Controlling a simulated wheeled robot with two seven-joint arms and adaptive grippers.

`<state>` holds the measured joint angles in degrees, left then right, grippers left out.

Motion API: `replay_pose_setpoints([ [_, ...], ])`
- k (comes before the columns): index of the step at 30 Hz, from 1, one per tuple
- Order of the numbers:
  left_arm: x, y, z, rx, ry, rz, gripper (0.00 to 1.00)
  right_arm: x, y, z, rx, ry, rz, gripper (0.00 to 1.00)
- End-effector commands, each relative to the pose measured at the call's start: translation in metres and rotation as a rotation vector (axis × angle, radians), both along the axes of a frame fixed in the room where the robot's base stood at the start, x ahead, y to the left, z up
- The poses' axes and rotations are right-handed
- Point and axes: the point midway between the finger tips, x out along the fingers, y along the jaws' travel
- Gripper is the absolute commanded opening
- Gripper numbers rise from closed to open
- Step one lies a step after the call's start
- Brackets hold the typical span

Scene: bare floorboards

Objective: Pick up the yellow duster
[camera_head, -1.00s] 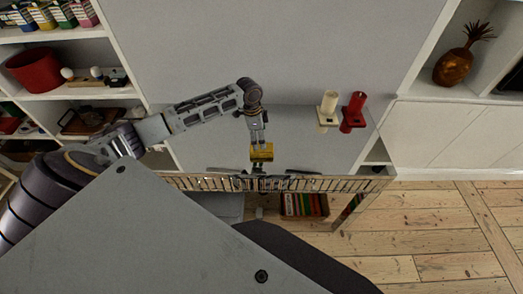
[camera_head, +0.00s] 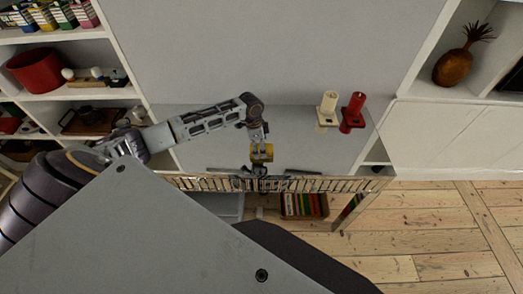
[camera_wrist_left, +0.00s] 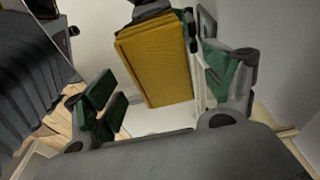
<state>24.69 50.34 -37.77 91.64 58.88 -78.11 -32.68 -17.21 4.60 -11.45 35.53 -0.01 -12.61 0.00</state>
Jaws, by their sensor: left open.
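The yellow duster (camera_head: 266,155) is near the front edge of the light grey tabletop, in the middle of the head view. My left gripper (camera_head: 261,146) comes down over it and partly hides it. In the left wrist view the duster (camera_wrist_left: 157,62) is a flat yellow block with a dark part at its top end. My left gripper (camera_wrist_left: 162,85) is open there, with green-padded fingers on either side. The duster lies in the gap between them, closer to the right finger and clear of the left one. My right gripper is not in view.
A cream candle holder (camera_head: 327,112) and a red one (camera_head: 352,113) stand at the table's right. Dark slim items (camera_head: 302,173) lie along the slatted front edge (camera_head: 335,184). Shelves with a red pot (camera_head: 35,68) are at left. The tabletop left of the candles is largely clear.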

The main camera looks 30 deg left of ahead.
Motion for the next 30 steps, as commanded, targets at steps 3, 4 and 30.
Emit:
replay_pose_setpoints([
  [3,0.001,-0.002,-0.011,-0.001,0.001,0.000,0.84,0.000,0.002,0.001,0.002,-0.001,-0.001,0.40],
  [4,0.001,-0.003,-0.014,0.000,0.000,0.000,0.84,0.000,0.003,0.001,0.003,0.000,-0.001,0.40],
  [30,0.002,-0.003,-0.019,0.001,-0.001,-0.001,0.45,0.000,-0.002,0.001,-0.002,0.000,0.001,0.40],
])
